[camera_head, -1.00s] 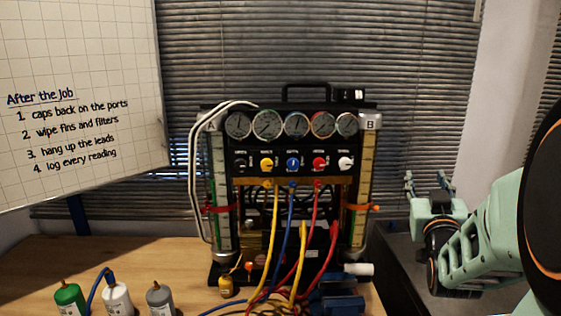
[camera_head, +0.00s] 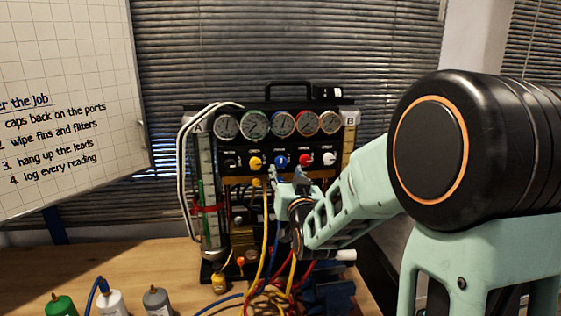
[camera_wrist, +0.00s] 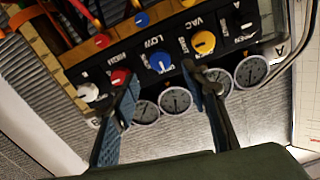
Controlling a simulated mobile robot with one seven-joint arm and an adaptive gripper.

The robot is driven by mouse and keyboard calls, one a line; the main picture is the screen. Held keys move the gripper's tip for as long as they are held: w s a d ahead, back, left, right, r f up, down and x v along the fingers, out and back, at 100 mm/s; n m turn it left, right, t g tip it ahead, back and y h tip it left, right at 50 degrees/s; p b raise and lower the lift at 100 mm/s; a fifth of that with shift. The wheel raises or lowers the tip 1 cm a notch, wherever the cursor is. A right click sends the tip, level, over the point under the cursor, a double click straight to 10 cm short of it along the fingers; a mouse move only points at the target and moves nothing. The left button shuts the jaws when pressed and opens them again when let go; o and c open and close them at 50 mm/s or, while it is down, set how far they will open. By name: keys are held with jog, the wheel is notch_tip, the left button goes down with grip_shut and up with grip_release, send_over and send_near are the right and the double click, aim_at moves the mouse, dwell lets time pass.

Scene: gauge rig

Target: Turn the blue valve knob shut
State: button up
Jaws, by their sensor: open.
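The blue valve knob (camera_head: 281,161) is the middle one in the row of knobs on the black gauge panel. In the wrist view the blue knob (camera_wrist: 161,62) carries the label LOW beside it. My gripper (camera_head: 286,175) is in front of the panel, just below the blue knob. In the wrist view my gripper (camera_wrist: 162,76) is open and empty, with one finger to each side of the knob's line. The knob shows just beyond the fingertips in the gap. I see no contact with it.
A yellow knob (camera_head: 256,162) and a red knob (camera_head: 305,159) flank the blue one closely. Several dial gauges (camera_head: 254,124) sit above. Yellow, blue and red hoses hang below. Bottles, one grey (camera_head: 156,301), stand on the wooden bench (camera_head: 120,262).

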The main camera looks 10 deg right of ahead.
aim_at(281, 162)
jog(key=w+p, duration=0.2)
jog(key=w, duration=0.6)
grip_shut()
